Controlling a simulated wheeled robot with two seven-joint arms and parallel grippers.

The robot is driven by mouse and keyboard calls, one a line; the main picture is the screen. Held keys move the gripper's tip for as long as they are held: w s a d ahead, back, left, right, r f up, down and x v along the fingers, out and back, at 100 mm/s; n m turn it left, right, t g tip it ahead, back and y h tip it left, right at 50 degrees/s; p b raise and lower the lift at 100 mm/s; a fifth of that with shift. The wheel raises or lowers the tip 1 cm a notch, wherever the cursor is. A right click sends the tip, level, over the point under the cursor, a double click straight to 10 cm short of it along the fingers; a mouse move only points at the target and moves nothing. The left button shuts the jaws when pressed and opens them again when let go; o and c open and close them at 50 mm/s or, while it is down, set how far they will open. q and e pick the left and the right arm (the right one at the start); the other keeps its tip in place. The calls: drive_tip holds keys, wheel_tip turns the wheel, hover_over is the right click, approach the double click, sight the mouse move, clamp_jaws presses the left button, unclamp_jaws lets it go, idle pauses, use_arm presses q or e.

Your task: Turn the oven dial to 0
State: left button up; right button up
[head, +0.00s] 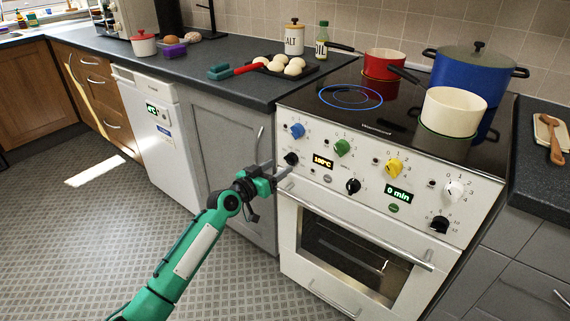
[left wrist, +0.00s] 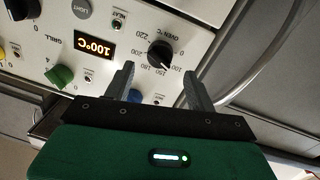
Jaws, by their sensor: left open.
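The oven dial (head: 290,158) is a black knob at the left end of the white cooker's front panel. In the left wrist view the dial (left wrist: 160,54) has "OVEN °C" and printed numbers around it, and the display (left wrist: 95,48) beside it reads 100°C. I cannot tell its pointer's exact setting. My left gripper (head: 282,172) is just in front of and slightly below the dial. In the left wrist view its two fingers (left wrist: 158,72) are apart with nothing between them, pointing toward the dial. My right gripper is not in view.
Blue (head: 297,131), green (head: 342,148), yellow (head: 394,169) and white (head: 454,190) knobs line the panel, with a black knob (head: 353,187) nearby. The oven door handle (head: 355,232) juts out below. Pots, including a cream one (head: 452,112), stand on the hob.

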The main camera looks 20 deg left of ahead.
sight(287, 161)
use_arm(q)
drive_tip(key=shift+x, duration=2.15)
drive_tip(key=c, duration=1)
